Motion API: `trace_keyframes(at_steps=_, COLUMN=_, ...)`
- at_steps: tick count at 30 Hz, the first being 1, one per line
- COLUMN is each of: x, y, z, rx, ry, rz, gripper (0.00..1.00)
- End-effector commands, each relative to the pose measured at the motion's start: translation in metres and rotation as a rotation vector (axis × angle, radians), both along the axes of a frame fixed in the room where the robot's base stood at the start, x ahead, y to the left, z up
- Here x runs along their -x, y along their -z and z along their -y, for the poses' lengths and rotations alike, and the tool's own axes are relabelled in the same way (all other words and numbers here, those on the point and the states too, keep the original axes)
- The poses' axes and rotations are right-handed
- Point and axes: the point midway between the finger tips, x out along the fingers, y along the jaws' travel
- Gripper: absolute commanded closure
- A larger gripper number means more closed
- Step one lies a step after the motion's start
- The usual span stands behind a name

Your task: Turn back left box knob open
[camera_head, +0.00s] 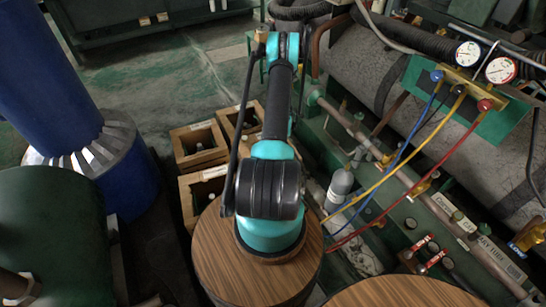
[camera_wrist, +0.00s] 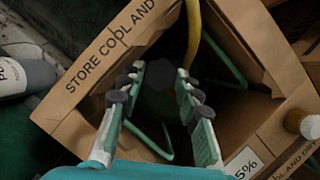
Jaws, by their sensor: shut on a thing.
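In the wrist view an open cardboard box (camera_wrist: 232,150) printed "STORE COOL AND DRY" fills the middle. A dark, many-sided knob (camera_wrist: 161,77) sits inside it, between the fingertips of my gripper (camera_wrist: 160,70). The fingers are shut on this knob, one on each side. The body below the knob is in shadow and mostly hidden, so how far it is turned cannot be told. In the head view the back left box (camera_head: 176,133) stands on the floor left of my arm. My gripper is hidden there, and which box it is in cannot be told.
A yellow hose (camera_wrist: 194,30) runs into the box beside the knob. In the head view a gauge manifold (camera_head: 462,82) with red, blue and yellow hoses is at right, and a blue column (camera_head: 50,60) at left.

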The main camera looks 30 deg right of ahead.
Motion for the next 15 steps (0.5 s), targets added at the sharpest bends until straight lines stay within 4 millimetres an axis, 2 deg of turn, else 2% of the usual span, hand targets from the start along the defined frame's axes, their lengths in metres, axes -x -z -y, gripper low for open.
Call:
trace_keyframes(at_steps=8, x=-0.0005, y=-0.0002, z=-0.0003, rx=0.0, ry=-0.024, rz=0.0, gripper=0.95)
trace_keyframes(at_steps=15, x=-0.0023, y=-0.0001, z=-0.0012, rx=0.0, ry=-0.141, rz=0.0, gripper=0.95)
